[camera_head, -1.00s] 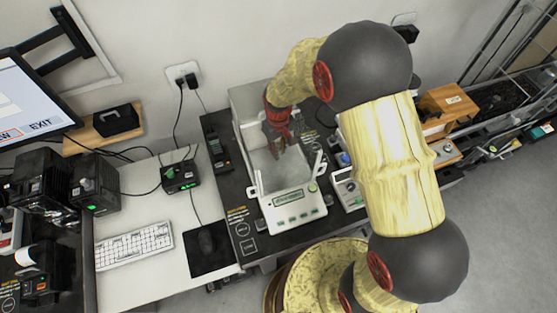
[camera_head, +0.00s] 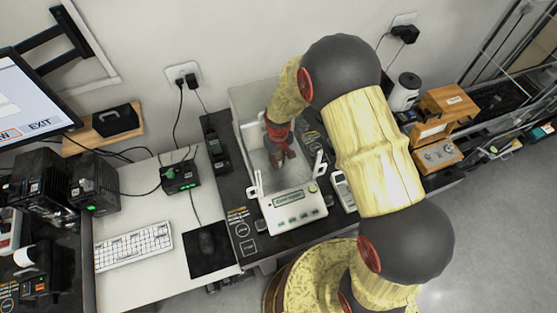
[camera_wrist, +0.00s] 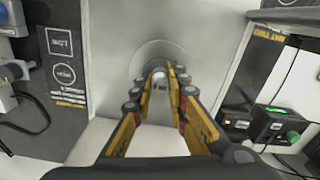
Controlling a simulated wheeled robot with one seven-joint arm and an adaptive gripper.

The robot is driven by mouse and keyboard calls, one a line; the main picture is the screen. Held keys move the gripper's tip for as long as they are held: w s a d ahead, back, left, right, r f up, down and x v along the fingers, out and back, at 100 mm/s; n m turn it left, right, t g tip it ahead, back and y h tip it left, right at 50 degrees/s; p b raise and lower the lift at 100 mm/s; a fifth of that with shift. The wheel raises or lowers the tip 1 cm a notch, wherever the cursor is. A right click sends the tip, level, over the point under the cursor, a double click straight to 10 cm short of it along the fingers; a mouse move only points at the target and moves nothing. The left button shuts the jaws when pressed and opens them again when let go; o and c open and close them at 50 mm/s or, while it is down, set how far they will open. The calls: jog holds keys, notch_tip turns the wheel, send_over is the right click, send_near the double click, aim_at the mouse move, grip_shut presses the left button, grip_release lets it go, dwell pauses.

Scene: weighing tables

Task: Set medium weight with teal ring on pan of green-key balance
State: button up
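The green-key balance (camera_head: 297,208) is white, with a clear draft shield open at the top. Its round metal pan (camera_wrist: 150,52) shows in the wrist view. My gripper (camera_head: 281,158) reaches down inside the shield. In the wrist view, my gripper (camera_wrist: 160,74) has its fingertips close around a small silvery weight (camera_wrist: 159,75), which appears in front of the pan. The weight's teal ring cannot be made out. I cannot tell whether the weight's base touches the pan.
The shield walls stand close around my gripper. A smaller balance (camera_head: 343,190) stands to the right, partly behind my arm. A black device (camera_head: 216,148) lies to the left, near a small box with green lights (camera_head: 181,177). A wooden box (camera_head: 447,104) is farther right.

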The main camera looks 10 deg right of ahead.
jog(key=o, duration=0.5)
notch_tip(320, 180, up, 22)
jog(key=s+d+m+t, duration=0.1)
jog(key=s+d, duration=0.1)
jog(key=d, duration=0.1)
jog(key=s+d+r+m+t, duration=0.1)
jog(key=s+d+r, duration=0.1)
jog(key=s+r, duration=0.4)
jog(key=s+d+r+m+t, duration=0.1)
jog(key=s+d+r+t, duration=0.1)
jog(key=s+r, duration=0.4)
jog(key=s+d+r+m+t, duration=0.1)
jog(key=s+d+r, duration=0.2)
jog(key=s+r, duration=0.4)
jog(key=shift+s+d+m+t+p, duration=0.3)
jog(key=shift+s+m, duration=0.1)
jog(key=shift+s, duration=0.35)
